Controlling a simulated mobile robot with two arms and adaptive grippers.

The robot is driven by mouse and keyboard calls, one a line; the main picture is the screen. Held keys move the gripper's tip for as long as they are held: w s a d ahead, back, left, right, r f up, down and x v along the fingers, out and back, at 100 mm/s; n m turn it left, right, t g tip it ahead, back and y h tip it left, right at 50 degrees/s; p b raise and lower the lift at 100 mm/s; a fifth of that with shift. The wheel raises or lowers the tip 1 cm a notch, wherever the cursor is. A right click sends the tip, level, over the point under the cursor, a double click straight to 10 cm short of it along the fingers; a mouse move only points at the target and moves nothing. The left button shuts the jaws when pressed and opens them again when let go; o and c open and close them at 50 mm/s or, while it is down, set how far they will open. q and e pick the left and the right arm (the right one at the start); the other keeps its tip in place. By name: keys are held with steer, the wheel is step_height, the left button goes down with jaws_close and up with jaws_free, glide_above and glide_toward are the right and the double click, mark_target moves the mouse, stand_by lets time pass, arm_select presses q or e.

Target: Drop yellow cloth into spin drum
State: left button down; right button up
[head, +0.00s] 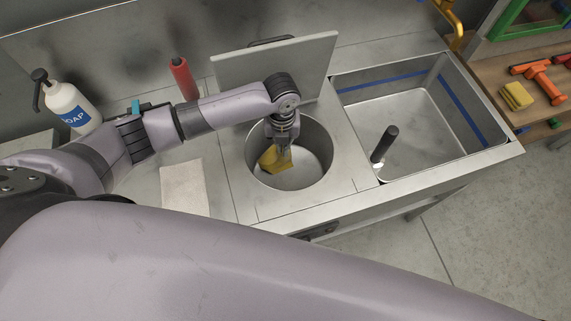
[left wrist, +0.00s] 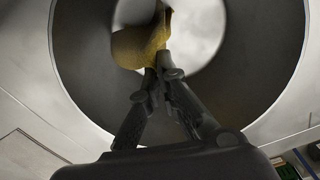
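The yellow cloth (head: 274,159) hangs from my left gripper (head: 284,149) inside the mouth of the round spin drum (head: 318,137). In the left wrist view the cloth (left wrist: 140,45) is bunched at the fingertips of the left gripper (left wrist: 162,74), which are closed together on it. The drum wall (left wrist: 255,75) surrounds the gripper and cloth in that view, with the pale drum floor behind. I cannot tell whether the cloth touches the floor. The drum's grey lid (head: 275,70) stands open behind it. My right gripper is not in view.
A soap bottle (head: 70,105), a red cylinder (head: 184,77) and a pale cloth (head: 184,188) are to the left.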

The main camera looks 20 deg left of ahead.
arm_select(q)
steer(key=c, duration=1.8)
jaws_free()
steer(key=shift+o, duration=0.6)
steer(key=o, duration=0.5)
steer(key=shift+o, duration=0.6)
steer(key=o, duration=0.6)
step_height(320, 180, up, 6)
steer(key=p, duration=0.5)
steer(key=shift+f, duration=0.25)
